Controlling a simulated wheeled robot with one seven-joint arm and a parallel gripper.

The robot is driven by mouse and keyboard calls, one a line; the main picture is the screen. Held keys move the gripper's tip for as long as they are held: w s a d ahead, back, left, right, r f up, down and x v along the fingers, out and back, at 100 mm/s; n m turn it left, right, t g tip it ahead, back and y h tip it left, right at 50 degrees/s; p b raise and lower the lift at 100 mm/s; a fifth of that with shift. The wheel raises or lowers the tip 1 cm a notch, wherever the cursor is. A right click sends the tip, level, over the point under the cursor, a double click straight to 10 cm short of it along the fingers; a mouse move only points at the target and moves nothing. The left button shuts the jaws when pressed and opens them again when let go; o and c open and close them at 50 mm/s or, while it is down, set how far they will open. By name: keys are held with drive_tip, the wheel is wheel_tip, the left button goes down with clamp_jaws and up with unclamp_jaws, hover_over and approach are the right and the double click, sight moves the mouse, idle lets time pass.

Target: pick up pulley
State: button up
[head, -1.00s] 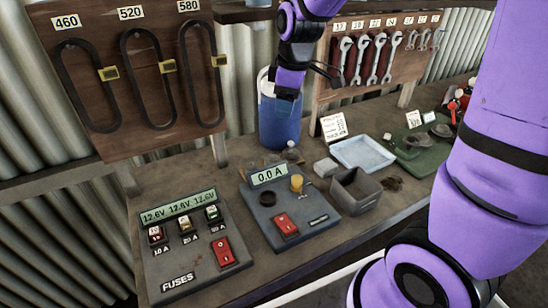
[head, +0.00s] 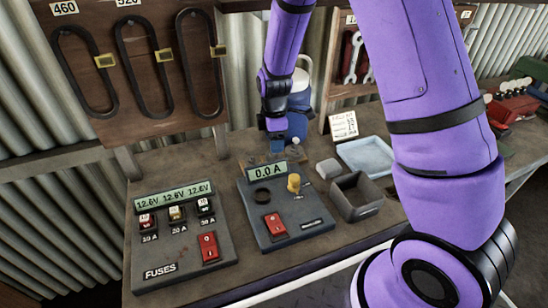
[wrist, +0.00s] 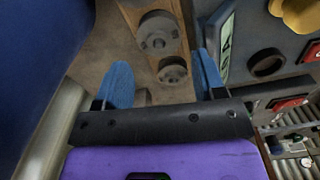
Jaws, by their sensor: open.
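Two round dark grey pulley-like discs show in the wrist view. The larger disc (wrist: 158,34) lies farther up and the smaller disc (wrist: 172,70) lies nearer, both over a strip of brown wood. I cannot tell which one the task means. My gripper (wrist: 162,60) is open, its two blue fingers spread on either side of the lower disc's area, with nothing held. In the head view my gripper (head: 276,136) points down just behind the 0.0 A meter box (head: 277,212), which hides much of that spot.
The fuse box (head: 182,238) stands at the left front of the bench. A grey open bin (head: 357,196), a pale blue tray (head: 366,156) and a small block (head: 328,168) lie to the right. A blue jug (head: 301,110) stands behind. The belt board (head: 140,75) rises at the back left.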

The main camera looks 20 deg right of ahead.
sight(274, 157)
drive_tip(key=shift+w+a+f, duration=0.1)
drive_tip(key=shift+f, duration=3)
drive_tip(key=c, duration=0.7)
